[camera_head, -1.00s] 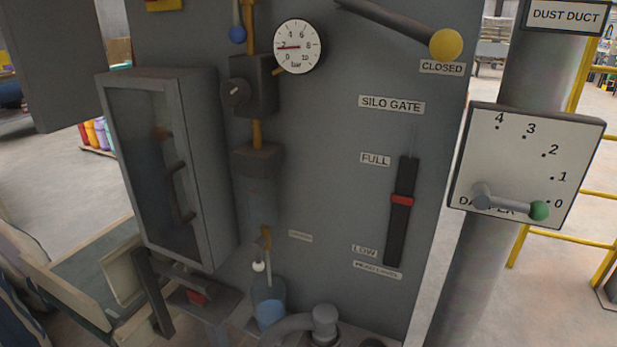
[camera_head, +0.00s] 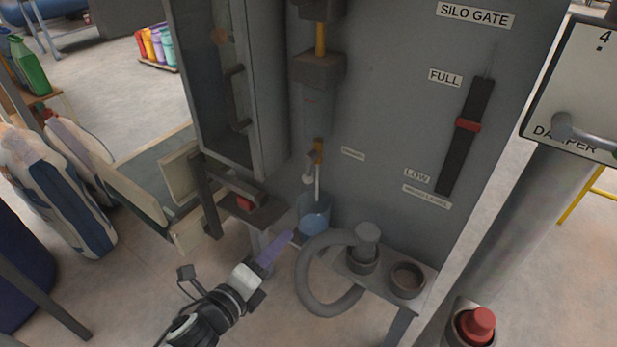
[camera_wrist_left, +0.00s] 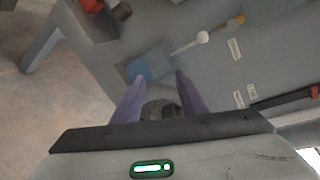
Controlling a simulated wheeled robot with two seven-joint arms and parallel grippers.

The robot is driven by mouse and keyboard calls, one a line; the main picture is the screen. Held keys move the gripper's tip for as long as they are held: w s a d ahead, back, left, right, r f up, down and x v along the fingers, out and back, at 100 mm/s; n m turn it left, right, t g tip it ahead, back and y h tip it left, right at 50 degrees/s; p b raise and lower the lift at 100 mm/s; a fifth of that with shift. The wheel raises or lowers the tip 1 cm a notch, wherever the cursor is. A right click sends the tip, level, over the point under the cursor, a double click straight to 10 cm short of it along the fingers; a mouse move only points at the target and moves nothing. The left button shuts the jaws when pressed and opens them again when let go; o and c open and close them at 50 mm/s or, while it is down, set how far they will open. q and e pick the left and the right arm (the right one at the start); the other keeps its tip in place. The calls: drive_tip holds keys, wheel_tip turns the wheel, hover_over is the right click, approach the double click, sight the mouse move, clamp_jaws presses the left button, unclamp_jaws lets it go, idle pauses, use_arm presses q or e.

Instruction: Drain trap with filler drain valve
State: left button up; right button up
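The trap (camera_head: 318,115) is a greyish see-through bowl on the panel with a red mark on it. Below it is the brass drain valve (camera_head: 318,152) with a white ball knob (camera_head: 307,179); the knob also shows in the left wrist view (camera_wrist_left: 203,37). A pale tube runs down from the valve to a blue container (camera_head: 314,220), which also shows in the wrist view (camera_wrist_left: 138,70). My left gripper (camera_head: 288,238), with purple fingers, is below and left of the valve, near the container. Its fingers stand apart and empty in the wrist view (camera_wrist_left: 155,82). My right gripper is not in view.
A glass-fronted cabinet (camera_head: 270,95) juts out left of the trap. A grey curved hose (camera_head: 305,275) and a small shelf (camera_head: 425,285) are right of my gripper. A bracket with a red part (camera_head: 245,203) is left of the container. Open floor lies lower left.

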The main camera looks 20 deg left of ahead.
sight(308, 181)
use_arm(q)
drive_tip(key=w+r+m+t+h, duration=0.2)
drive_tip(key=w+r+m, duration=0.3)
drive_tip(key=r+m, duration=0.5)
drive_tip(key=shift+m, duration=0.7)
drive_tip(key=x, duration=0.3)
drive_tip(key=f+x, duration=0.1)
drive_tip(key=x, duration=0.2)
drive_tip(key=f+x, duration=0.1)
drive_tip(key=x, duration=0.2)
drive_tip(key=shift+w+a, duration=0.1)
drive_tip(key=shift+w, duration=0.3)
clamp_jaws()
